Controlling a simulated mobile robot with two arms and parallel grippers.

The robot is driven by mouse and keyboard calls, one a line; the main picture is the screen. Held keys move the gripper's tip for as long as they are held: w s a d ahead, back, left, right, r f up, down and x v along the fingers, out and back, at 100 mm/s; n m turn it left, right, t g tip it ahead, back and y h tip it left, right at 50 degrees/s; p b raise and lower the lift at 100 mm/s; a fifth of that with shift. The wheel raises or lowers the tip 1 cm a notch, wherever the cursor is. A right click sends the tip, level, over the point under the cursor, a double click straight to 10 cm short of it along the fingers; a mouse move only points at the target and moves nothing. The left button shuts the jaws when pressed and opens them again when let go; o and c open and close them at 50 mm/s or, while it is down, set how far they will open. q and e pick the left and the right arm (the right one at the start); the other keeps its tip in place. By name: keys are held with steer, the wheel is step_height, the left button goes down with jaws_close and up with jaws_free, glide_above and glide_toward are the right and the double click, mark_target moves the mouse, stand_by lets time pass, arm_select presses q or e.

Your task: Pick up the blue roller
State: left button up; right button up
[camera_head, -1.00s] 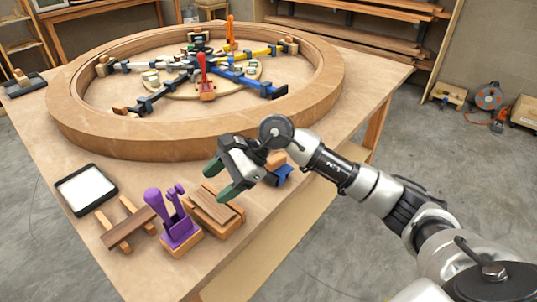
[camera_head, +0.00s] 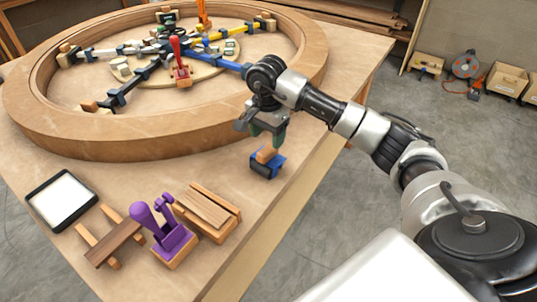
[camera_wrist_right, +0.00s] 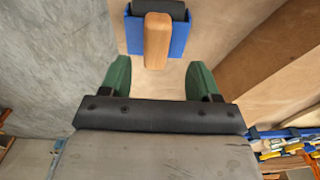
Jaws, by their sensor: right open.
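The blue roller (camera_head: 266,166) stands on the table near its right edge, with a wooden handle block on top and a dark roller part. In the right wrist view the blue roller (camera_wrist_right: 180,37) lies at the top, its wooden handle pointing toward the gap between my fingers. My right gripper (camera_head: 264,132) is just above and behind the roller in the head view. In the wrist view my right gripper (camera_wrist_right: 158,78) has its green fingers wide apart, with nothing between them. The left gripper is not in view.
A large wooden ring (camera_head: 150,132) with clamps inside stands close behind the roller. A purple tool (camera_head: 168,235), a wooden block holder (camera_head: 208,210), a small wooden rack (camera_head: 113,238) and a white-topped tray (camera_head: 62,200) lie to the left. The table (camera_head: 290,178) drops off at right.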

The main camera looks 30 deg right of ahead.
mark_target(269, 147)
steer(key=f, duration=0.3)
steer(key=shift+s+d+f+p, duration=0.1)
steer(key=shift+s+f+p, duration=0.2)
steer(key=shift+f, duration=0.45)
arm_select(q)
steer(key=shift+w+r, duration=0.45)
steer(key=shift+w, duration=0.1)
arm_select(e)
steer(key=c, duration=1.1)
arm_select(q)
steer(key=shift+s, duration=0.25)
arm_select(e)
steer(key=shift+w+r, duration=0.1)
